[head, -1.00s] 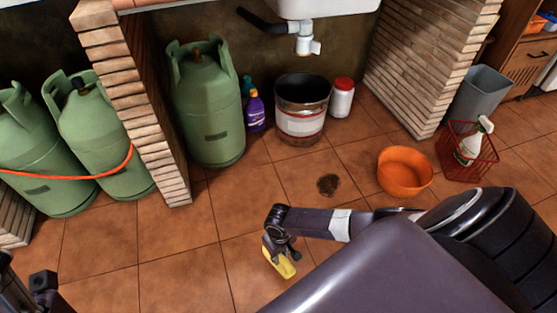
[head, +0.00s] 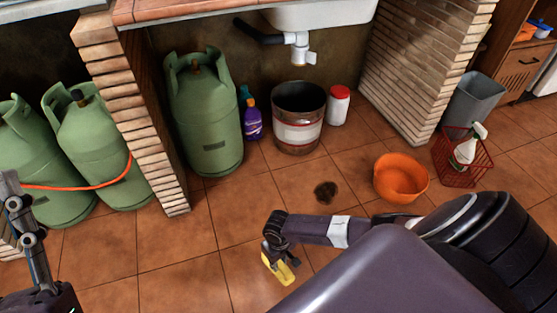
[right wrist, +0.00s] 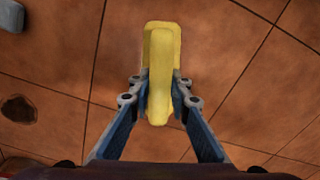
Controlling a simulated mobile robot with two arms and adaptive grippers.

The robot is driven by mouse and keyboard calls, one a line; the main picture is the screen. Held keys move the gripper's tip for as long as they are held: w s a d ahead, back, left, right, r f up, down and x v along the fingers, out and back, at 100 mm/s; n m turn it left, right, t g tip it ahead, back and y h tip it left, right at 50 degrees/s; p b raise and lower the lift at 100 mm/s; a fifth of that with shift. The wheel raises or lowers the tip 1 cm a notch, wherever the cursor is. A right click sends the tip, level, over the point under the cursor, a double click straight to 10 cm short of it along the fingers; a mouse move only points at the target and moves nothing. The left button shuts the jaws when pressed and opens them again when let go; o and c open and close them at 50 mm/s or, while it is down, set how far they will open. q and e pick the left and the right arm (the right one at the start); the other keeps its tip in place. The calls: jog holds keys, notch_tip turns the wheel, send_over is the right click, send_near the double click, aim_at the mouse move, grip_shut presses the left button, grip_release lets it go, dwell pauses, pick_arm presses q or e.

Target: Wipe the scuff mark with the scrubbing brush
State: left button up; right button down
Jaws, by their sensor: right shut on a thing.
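The scuff mark (head: 325,192) is a dark brown patch on the tiled floor. It also shows at the left edge of the right wrist view (right wrist: 18,110). My right gripper (head: 279,258) is shut on the yellow scrubbing brush (head: 279,271). In the right wrist view the brush (right wrist: 161,60) sits between both fingers (right wrist: 160,93). In the head view the brush is below and left of the mark, apart from it. I cannot tell its height above the floor. My left gripper (head: 22,215) shows only partly at the left edge; its fingertips are unclear.
An orange bowl (head: 401,178) stands right of the mark. Behind are a metal bucket (head: 298,116), a white jar (head: 338,105), a purple bottle (head: 252,120) and green gas cylinders (head: 203,115). A red basket (head: 463,157) with a spray bottle is at right. Floor left of the brush is clear.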

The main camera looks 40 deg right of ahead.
pick_arm(q)
jog(key=w+f+g+y+p, duration=0.1)
jog(key=w+f+g, duration=0.2)
jog(key=w+f, duration=0.1)
jog(key=shift+d+f, duration=0.15)
jog(key=shift+f, duration=0.1)
dwell(0.4)
